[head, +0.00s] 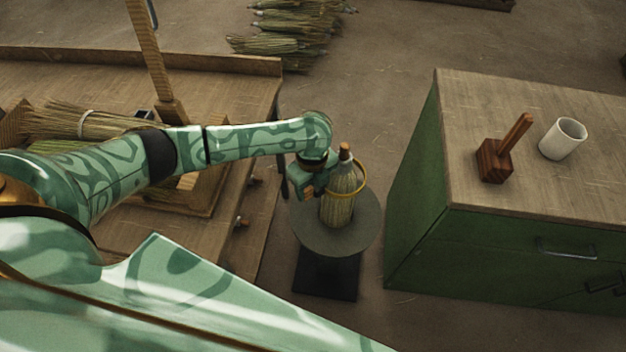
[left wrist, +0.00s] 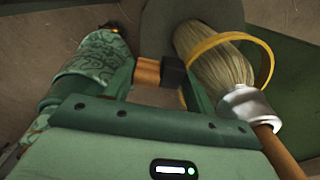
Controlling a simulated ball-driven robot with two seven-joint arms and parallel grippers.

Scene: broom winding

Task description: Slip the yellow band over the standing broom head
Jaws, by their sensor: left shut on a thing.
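The broom head (head: 337,208) stands upright with straw bristles, a pale collar and a brown stub on top. It also shows in the left wrist view (left wrist: 215,68), with its collar toward the camera. The yellow band (head: 364,182) is a thin, rigid-looking ring. It loops loosely around the upper part of the broom head, with a wide gap on the right; the band's far side shows in the left wrist view (left wrist: 270,62). My left gripper (head: 322,184) is shut on the band's left side, close beside the bristles. My right gripper is not in view.
The broom head stands on a round grey stand (head: 310,232). A green cabinet (head: 415,205) to the right carries a wooden mallet (head: 495,160) and a white cup (head: 562,140). A wooden workbench (head: 150,225) lies left under my arm. Straw bundles (head: 275,45) lie behind.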

